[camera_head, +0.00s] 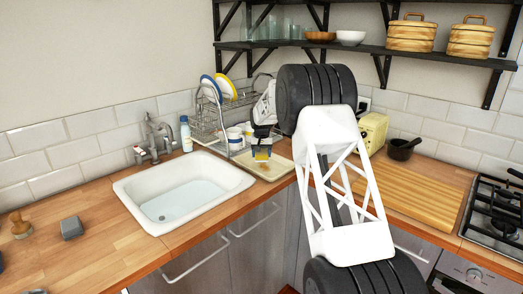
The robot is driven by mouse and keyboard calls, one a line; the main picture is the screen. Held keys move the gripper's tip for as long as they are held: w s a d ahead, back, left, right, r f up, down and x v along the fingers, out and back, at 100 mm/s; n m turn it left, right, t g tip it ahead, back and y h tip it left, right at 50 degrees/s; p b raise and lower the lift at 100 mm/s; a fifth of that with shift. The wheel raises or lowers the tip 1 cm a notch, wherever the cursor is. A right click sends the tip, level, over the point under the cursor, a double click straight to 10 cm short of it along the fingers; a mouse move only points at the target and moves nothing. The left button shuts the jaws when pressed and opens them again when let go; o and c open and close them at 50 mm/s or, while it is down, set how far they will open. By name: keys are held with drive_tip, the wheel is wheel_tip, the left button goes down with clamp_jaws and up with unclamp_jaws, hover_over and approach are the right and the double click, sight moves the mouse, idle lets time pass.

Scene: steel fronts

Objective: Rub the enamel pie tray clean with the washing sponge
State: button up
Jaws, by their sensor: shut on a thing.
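My gripper (262,147) is at the right end of the sink, pointing down. It is shut on a small yellow and blue block, which looks like the washing sponge (261,155). A shallow cream tray with a raised rim, which looks like the enamel pie tray (273,176), lies on the wooden counter between the sink and my arm. The sponge is over the tray's back part. I cannot tell whether it touches the tray. The gripper and sponge hide some of the tray's surface.
A white sink (150,213) is left of the tray. A wire dish rack (207,122) with plates and cups stands close behind. A blue bottle (186,134), tap (152,140) and grey block (72,228) are to the left. A wooden board (425,200) and hob (497,215) are to the right.

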drive_tip(key=shift+f, duration=1)
drive_tip(key=o, duration=0.5)
drive_tip(key=shift+c, duration=0.2)
drive_tip(key=c, duration=0.6)
